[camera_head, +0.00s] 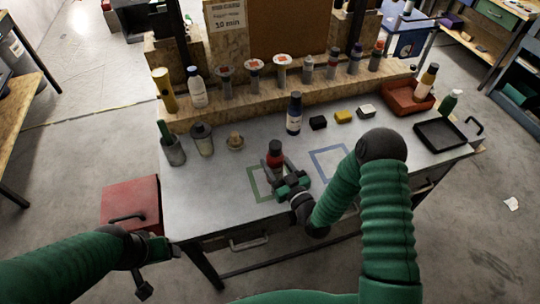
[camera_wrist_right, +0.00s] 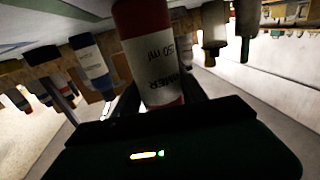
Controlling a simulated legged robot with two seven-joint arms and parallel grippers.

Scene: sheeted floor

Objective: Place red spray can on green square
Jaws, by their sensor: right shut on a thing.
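The red spray can (camera_head: 275,157) has a red body with a dark cap and stands upright at the green square (camera_head: 252,184), an outline marked on the white table. My right gripper (camera_head: 284,176) is shut around the can from the near side. In the right wrist view the can (camera_wrist_right: 148,55), with its pale label, stands between the fingers of the right gripper (camera_wrist_right: 155,100) and appears upside down. Whether its base touches the table cannot be told. My left gripper (camera_head: 150,262) is at the lower left, away from the table top; its finger opening is unclear.
A blue square outline (camera_head: 333,160) lies right of the green one. A black tray (camera_head: 440,136) and red bin (camera_head: 405,100) are at right.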

